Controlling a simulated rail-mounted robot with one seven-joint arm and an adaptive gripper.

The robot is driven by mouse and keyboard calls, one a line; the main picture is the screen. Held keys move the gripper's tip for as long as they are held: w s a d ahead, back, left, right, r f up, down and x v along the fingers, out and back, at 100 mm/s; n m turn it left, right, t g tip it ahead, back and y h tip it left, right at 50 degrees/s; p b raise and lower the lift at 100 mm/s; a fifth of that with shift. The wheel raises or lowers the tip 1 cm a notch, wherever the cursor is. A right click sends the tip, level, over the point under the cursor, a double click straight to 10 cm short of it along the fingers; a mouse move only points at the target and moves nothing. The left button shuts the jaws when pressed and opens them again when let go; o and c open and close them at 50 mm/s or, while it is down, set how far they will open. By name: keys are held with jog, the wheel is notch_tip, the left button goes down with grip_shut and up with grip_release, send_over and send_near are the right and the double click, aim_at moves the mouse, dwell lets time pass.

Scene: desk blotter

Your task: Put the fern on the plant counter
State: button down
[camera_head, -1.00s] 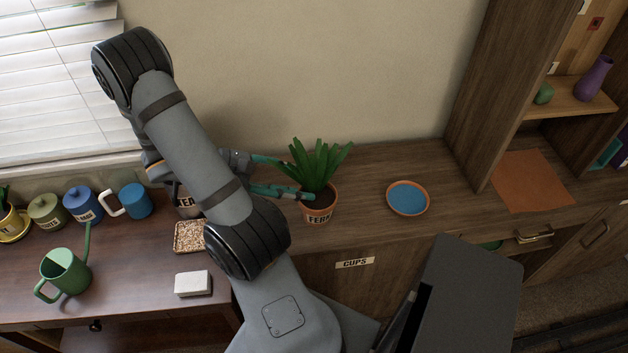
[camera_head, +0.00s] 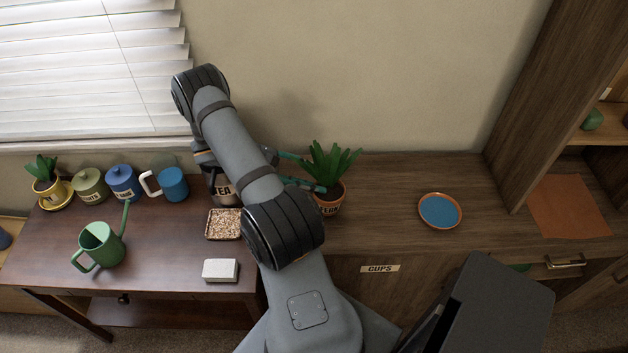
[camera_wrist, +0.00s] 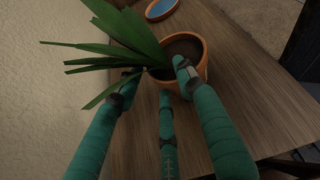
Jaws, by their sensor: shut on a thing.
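My gripper (camera_head: 312,174) has teal fingers and is shut on the fern's pot from the left. The wrist view shows the fern (camera_wrist: 115,35) and soil in the pot (camera_wrist: 203,66), with finger ends at the rim. The pot's underside is hidden, so I cannot tell whether it touches the counter.
A blue-centred orange saucer (camera_head: 440,210) lies to the right, with bare counter between. An orange mat (camera_head: 568,206) lies farther right beside a tall shelf. On the darker desk at left are a green watering can (camera_head: 98,245), canisters, a yellow-potted plant (camera_head: 48,183) and a seed tray (camera_head: 223,224).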

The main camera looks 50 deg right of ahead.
jog(key=shift+f, duration=0.35)
jog(key=shift+f, duration=0.1)
jog(key=c, duration=1)
grip_release()
jog(key=shift+c, duration=0.2)
jog(key=b+v, duration=0.1)
jog(key=v, duration=1.1)
jog(key=shift+b, duration=0.35)
